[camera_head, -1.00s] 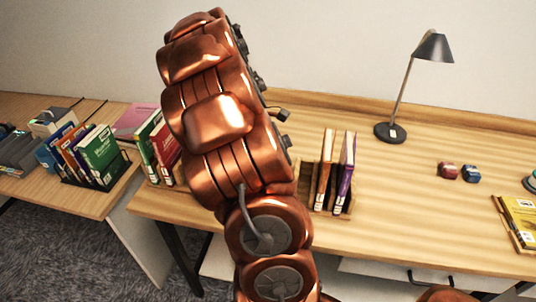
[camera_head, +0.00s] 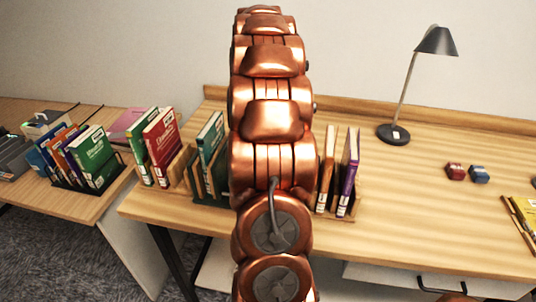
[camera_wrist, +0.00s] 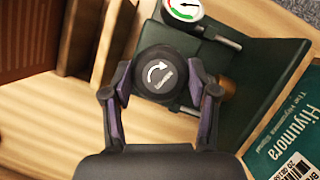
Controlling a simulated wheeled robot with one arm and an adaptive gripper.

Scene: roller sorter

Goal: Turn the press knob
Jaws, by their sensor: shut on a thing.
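The press knob (camera_wrist: 160,72) is round and black with a white curved arrow on its face. It shows in the middle of the wrist view. My gripper (camera_wrist: 160,78) has its two dark, purple-sided fingers on the left and right of the knob and is shut on it. The knob sits in front of a dark green press (camera_wrist: 232,60), which has a metal rod and a small gauge (camera_wrist: 183,8) with a red and green dial. In the head view my copper arm hides my gripper and the knob.
A teal book (camera_wrist: 285,135) lies close at the right in the wrist view. In the head view, a red book (camera_head: 162,140) and others stand left of my arm, and a purple book (camera_head: 348,172) stands right of it. A lamp (camera_head: 393,134) stands behind; the desk's right part is mostly clear.

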